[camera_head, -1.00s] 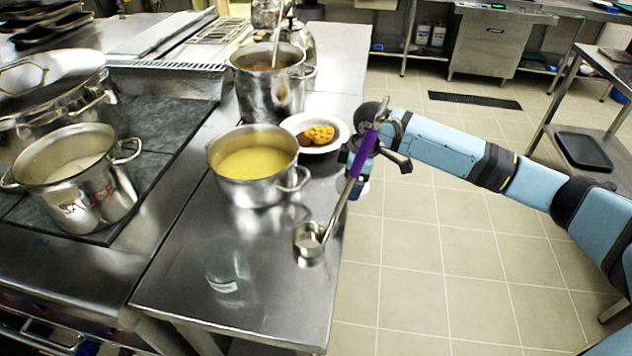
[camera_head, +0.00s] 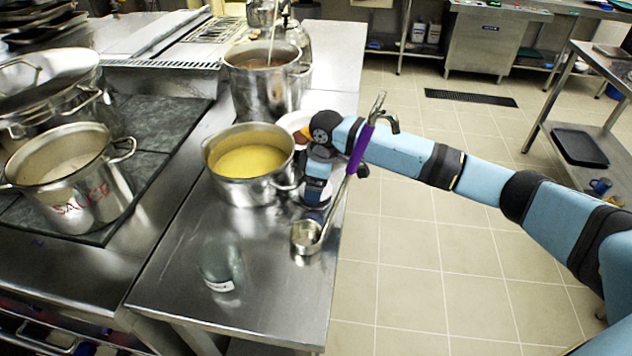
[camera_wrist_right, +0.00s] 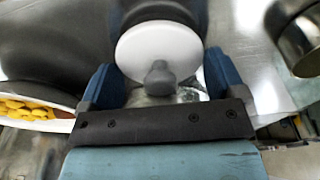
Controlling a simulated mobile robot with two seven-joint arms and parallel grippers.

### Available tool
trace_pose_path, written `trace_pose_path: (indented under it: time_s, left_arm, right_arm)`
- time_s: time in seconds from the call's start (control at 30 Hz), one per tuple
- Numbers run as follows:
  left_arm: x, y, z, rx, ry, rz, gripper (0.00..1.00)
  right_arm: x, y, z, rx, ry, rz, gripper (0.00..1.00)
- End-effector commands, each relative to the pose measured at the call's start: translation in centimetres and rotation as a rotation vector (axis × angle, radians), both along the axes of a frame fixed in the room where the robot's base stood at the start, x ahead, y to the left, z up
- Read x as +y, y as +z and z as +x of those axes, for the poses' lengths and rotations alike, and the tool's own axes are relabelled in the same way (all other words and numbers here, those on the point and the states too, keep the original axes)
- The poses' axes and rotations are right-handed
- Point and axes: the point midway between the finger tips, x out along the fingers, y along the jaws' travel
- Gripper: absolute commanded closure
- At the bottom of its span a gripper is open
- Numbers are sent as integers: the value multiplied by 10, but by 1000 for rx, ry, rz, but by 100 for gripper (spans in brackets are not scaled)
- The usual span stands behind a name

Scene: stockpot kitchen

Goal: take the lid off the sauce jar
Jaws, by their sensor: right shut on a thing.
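The sauce jar (camera_head: 220,265) is a clear glass jar with a white label, upright near the front of the steel counter. No lid shows on its mouth. My right gripper (camera_head: 314,197) is over the counter beside the yellow soup pot, apart from the jar. In the right wrist view, a white round lid (camera_wrist_right: 138,48) with a grey knob sits between the blue fingertips (camera_wrist_right: 163,84), and they are shut on it. Whether the lid touches the counter I cannot tell. My left gripper is not in view.
A ladle (camera_head: 361,148) with a purple handle slants in front of my right arm, its bowl low by the counter's right edge. The yellow soup pot (camera_head: 240,192) and a plate (camera_wrist_right: 60,123) of food are close.

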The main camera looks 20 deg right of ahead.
Motion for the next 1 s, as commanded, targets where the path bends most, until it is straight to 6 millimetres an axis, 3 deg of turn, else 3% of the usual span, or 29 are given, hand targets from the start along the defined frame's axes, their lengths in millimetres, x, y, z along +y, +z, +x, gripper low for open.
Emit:
trace_pose_path:
  time_s: [0.1,0.13,0.2,0.47,0.57,1.0]
  left_arm:
    - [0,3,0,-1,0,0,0]
    - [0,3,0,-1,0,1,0]
    - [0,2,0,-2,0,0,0]
    - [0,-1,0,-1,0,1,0]
    - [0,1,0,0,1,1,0]
    - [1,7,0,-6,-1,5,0]
  right_arm:
    - [0,-2,0,2,-1,0,40]
    - [0,-3,0,2,-1,0,9]
    - [0,-3,0,0,0,0,0]
    - [0,-1,0,-1,0,0,0]
    - [-2,11,-1,0,0,0,0]
    - [-13,99,-8,-2,0,1,0]
